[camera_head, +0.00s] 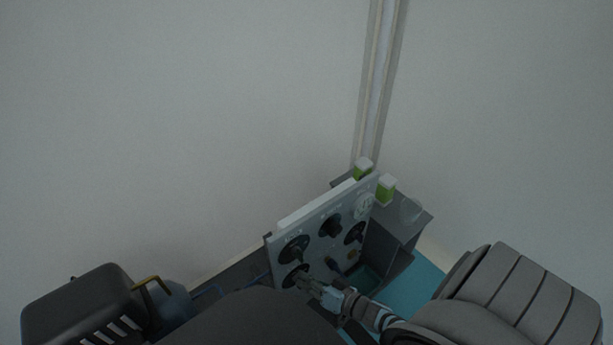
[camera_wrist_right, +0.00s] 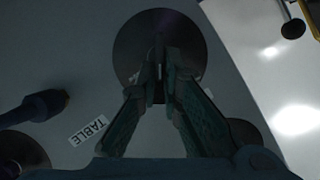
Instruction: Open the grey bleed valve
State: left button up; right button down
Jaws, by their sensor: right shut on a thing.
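A grey upright panel (camera_head: 325,215) carries several dark round dials with knobs. My right gripper (camera_head: 302,281) is at the panel's lower left dial (camera_head: 290,272). In the right wrist view my right gripper (camera_wrist_right: 158,88) is shut on a small knob (camera_wrist_right: 158,54) at the middle of a dark disc (camera_wrist_right: 135,40). The fingers hide most of the knob and part of the disc's lower edge. I cannot read a name for this valve, nor tell how far it is turned. My left gripper is not in view.
Two green-and-white blocks (camera_head: 386,190) are by the panel's upper right. A black slotted box (camera_head: 80,305) stands lower left. White walls close in behind.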

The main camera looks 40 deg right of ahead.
dwell(0.3)
jog(key=c, duration=1.8)
grip_release()
jog(key=shift+o, duration=0.2)
jog(key=v, duration=1.2)
